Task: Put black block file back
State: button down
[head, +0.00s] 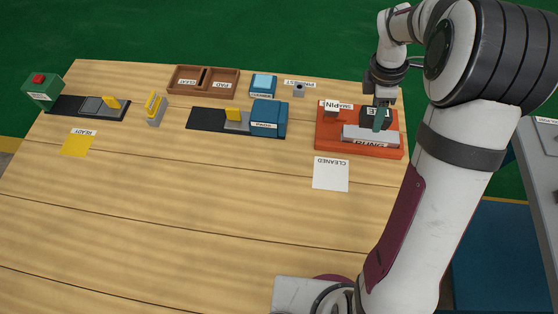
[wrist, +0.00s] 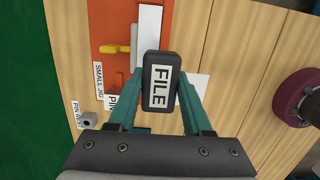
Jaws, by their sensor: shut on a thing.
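The black block (head: 368,112) labelled FILE is between the teal fingers of my gripper (head: 380,119), over the back right part of the orange jig base (head: 330,142). In the wrist view the black block (wrist: 160,62) fills the space between the fingertips of my gripper (wrist: 160,88), with its FILE label facing the camera. My gripper is shut on it. I cannot tell whether the block touches the orange base (wrist: 121,14) or hangs just above it.
A white CLEANED card (head: 331,174) lies in front. A brown two-part tray (head: 203,81), blue blocks (head: 268,117) and a green box with red button (head: 42,88) stand leftward. The front table is clear.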

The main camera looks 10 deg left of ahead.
jog(key=s+a+f, duration=0.2)
jog(key=s+a, duration=0.8)
jog(key=a, duration=0.2)
send_over(270, 171)
notch_tip(270, 171, down, 6)
jog(key=f, duration=0.4)
jog(key=shift+a, duration=0.25)
jog(key=shift+f, duration=0.2)
jog(key=shift+f, duration=0.1)
jog(key=shift+c, duration=1.6)
grip_release()
